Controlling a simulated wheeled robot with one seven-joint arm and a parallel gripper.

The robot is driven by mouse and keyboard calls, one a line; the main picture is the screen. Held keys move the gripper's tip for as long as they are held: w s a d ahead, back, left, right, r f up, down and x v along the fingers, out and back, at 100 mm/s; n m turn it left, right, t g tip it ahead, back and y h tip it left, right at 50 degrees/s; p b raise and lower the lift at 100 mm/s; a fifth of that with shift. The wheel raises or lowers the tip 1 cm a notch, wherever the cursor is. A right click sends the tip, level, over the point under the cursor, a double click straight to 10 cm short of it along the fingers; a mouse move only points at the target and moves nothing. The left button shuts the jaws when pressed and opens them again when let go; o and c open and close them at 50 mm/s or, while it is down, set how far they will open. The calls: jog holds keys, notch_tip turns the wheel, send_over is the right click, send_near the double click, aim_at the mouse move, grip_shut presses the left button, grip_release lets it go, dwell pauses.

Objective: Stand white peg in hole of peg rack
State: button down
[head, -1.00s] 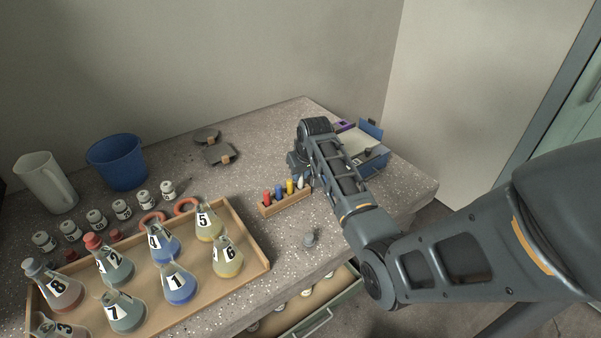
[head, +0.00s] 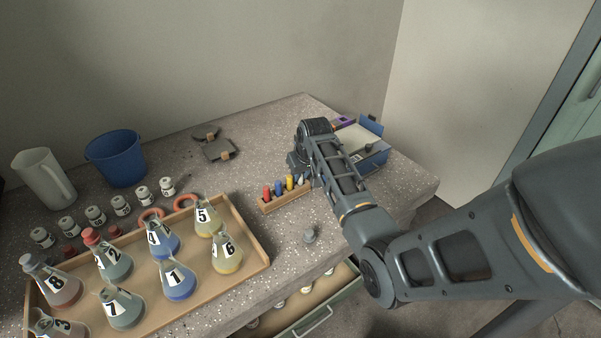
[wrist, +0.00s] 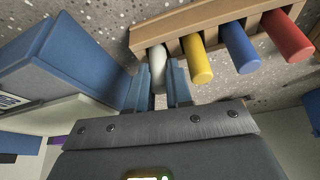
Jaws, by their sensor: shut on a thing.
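The peg rack (head: 287,201) is a small wooden bar on the bench, with red, blue and yellow pegs standing in it. The white peg (wrist: 157,62) is at the rack's end beyond the yellow peg, at the left in the wrist view. My gripper (wrist: 161,80) is shut on the white peg, one finger on each side. The rack also shows in the wrist view (wrist: 142,38). The peg's lower end is at the rack, but I cannot tell how deep it sits in the hole. In the head view my arm partly hides that end.
A blue box (head: 374,160) stands close beside my gripper on the right. A wooden tray of numbered flasks (head: 250,236) is at the left. An open drawer (head: 318,306) is below the bench edge.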

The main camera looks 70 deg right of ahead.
jog(key=shift+f, duration=0.1)
jog(key=c, duration=0.9)
grip_release()
jog(key=shift+c, duration=0.2)
jog(key=v, duration=0.8)
